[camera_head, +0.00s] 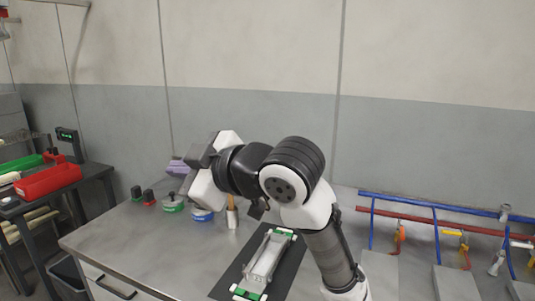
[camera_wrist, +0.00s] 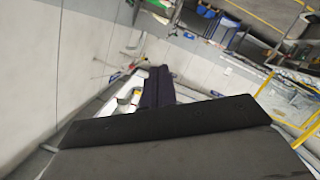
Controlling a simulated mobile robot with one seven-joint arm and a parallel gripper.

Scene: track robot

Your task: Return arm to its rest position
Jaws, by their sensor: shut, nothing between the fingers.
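My arm rises from the lower middle of the head view and bends at a black and white elbow. Its forearm folds over to the left, above the workbench (camera_head: 120,240). The arm's far end is partly hidden behind its own links, so the fingers cannot be made out there. In the wrist view my gripper (camera_wrist: 158,75) shows as dark fingers close together beyond a broad black housing. It is shut and empty, held up in the air.
A pale device with green corners (camera_head: 262,262) lies on a black mat (camera_head: 291,262) beside my arm. Small tools and a brush (camera_head: 232,215) stand behind it. Blue and red pipes (camera_head: 430,215) with valves are at right.

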